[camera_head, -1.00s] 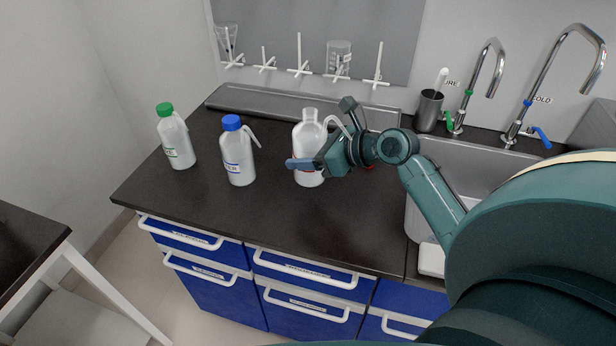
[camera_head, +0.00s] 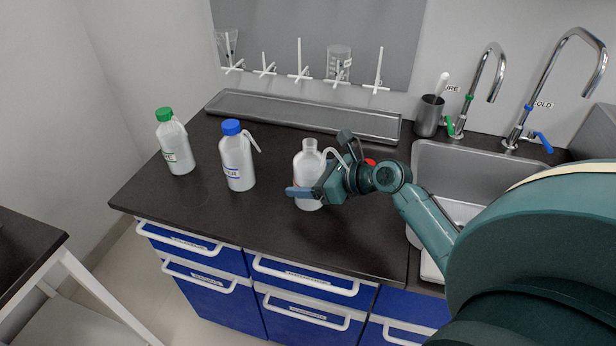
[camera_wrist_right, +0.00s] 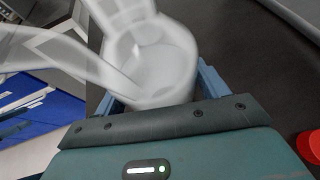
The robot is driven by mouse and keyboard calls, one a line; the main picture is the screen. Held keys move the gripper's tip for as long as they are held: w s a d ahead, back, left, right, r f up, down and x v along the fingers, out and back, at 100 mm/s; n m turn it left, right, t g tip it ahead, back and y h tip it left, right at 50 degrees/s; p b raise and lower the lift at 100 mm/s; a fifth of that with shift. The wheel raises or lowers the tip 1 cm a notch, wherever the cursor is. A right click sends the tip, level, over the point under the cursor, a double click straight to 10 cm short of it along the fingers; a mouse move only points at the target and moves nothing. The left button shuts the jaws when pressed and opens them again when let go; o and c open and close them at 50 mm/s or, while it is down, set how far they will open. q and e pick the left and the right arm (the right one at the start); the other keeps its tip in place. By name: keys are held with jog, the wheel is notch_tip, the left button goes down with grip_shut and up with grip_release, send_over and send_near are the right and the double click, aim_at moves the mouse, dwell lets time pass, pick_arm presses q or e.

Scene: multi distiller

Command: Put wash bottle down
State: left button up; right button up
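A white wash bottle (camera_head: 308,164) with an uncapped-looking neck stands upright at the middle of the dark counter. My right gripper (camera_head: 303,191) is shut around its lower body, coming from the right. In the right wrist view the bottle (camera_wrist_right: 160,62) sits between the blue fingers. Its base is at or very near the counter top; contact is hard to tell. A thin white bent tube (camera_head: 336,154) shows just right of its neck. A red round cap-like thing (camera_head: 370,162) lies behind my right wrist and also shows in the right wrist view (camera_wrist_right: 311,147). My left gripper is out of view.
Two wash bottles, blue-capped (camera_head: 237,158) and green-capped (camera_head: 175,143), stand to the left. A grey trough (camera_head: 300,116) runs along the back. A sink (camera_head: 450,160) with two taps and a dark cup (camera_head: 429,117) are to the right. The counter front is clear.

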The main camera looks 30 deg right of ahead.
jog(key=shift+o, duration=1.3)
jog(key=shift+r, duration=0.15)
jog(key=v, duration=1.2)
